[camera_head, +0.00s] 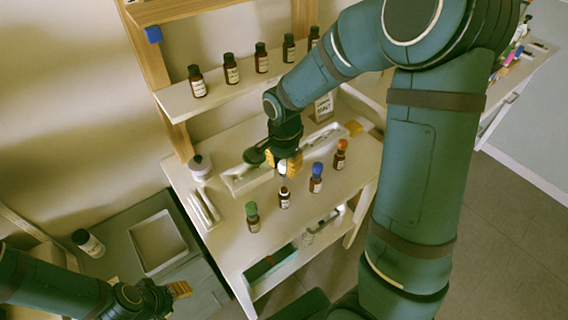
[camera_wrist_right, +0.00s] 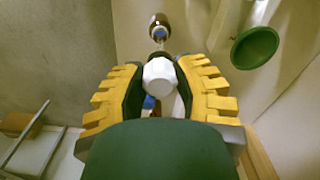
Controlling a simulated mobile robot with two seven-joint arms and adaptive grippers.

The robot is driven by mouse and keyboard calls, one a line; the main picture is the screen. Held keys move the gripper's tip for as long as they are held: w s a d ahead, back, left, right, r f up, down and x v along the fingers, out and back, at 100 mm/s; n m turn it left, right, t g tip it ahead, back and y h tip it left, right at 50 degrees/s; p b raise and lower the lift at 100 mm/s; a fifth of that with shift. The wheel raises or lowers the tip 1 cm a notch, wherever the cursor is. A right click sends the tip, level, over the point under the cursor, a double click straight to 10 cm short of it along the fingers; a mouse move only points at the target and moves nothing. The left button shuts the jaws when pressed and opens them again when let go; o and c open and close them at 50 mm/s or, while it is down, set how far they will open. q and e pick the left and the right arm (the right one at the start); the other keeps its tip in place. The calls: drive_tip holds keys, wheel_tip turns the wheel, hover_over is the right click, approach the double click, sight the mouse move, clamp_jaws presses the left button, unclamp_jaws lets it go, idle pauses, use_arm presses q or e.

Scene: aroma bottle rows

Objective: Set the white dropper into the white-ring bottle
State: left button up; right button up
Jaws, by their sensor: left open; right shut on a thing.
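My right gripper (camera_head: 285,163) is shut on the white dropper (camera_wrist_right: 160,75), whose white cap shows between the yellow fingers in the right wrist view. In the head view the dropper (camera_head: 283,169) is over the table, just above the white-ring bottle (camera_head: 284,199). That small brown bottle stands upright in the front row, between the green-topped and blue-topped bottles. A brown bottle (camera_wrist_right: 159,27) lies beyond the fingertips in the wrist view. I cannot tell whether the dropper's tip is in the neck. My left gripper (camera_head: 180,289) is open and empty at the lower left.
Green-topped (camera_head: 252,216), blue-topped (camera_head: 316,178) and orange-topped (camera_head: 340,154) bottles stand beside the white-ring bottle. A pale tray (camera_head: 233,184) lies behind them. Several black-capped bottles line the shelf (camera_head: 175,103) above.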

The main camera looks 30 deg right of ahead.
sight(284, 186)
drive_tip(key=shift+f+b, duration=1.55)
drive_tip(key=shift+f, duration=0.5)
drive_tip(key=shift+f, duration=0.15)
drive_tip(key=shift+f+b, duration=1.1)
drive_tip(key=shift+f, duration=0.2)
drive_tip(key=o, duration=0.7)
drive_tip(key=shift+r, duration=0.15)
drive_tip(key=shift+r+p, duration=2.75)
drive_tip(key=shift+r, duration=0.7)
